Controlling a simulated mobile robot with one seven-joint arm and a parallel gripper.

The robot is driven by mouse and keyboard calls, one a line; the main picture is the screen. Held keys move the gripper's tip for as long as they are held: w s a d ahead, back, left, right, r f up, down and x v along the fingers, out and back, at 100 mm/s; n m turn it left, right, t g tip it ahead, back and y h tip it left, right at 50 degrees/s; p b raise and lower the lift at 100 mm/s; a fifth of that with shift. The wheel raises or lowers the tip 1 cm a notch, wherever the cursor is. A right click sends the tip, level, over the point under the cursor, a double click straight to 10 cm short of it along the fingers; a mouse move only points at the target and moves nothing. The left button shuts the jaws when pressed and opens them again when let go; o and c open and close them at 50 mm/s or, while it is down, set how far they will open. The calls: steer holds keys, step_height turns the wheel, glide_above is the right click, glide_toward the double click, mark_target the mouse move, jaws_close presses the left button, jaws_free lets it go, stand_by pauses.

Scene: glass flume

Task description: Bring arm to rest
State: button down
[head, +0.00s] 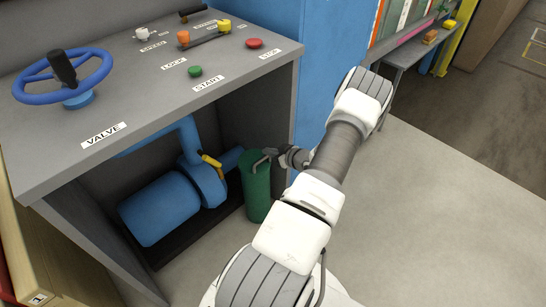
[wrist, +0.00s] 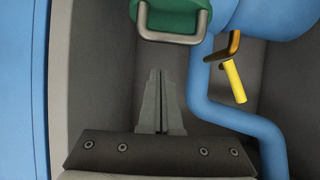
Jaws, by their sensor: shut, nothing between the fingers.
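My arm stretches from the bottom of the head view up to the right and folds back toward the opening under the grey console. My gripper (wrist: 160,74) is shut and empty in the wrist view, its two grey fingers together. In the head view its dark end (head: 291,156) is beside a green cylinder (head: 257,190), partly behind my arm. In the wrist view the metal handle (wrist: 204,28) of this green cylinder is just ahead of the fingertips, with a visible gap.
The grey console (head: 130,95) carries a blue valve wheel (head: 38,90), a green button (head: 195,71) and a red button (head: 254,43). Below it are a blue pump (head: 160,208) and a yellow lever (head: 211,162). A blue cabinet (head: 318,60) stands behind. Floor is clear at right.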

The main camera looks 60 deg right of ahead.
steer(key=s+a+f+p, duration=0.1)
steer(key=s+f, duration=0.5)
steer(key=s, duration=0.1)
steer(key=shift+s+a+f, duration=0.15)
steer(key=shift+a+f, duration=0.15)
steer(key=shift+a, duration=0.05)
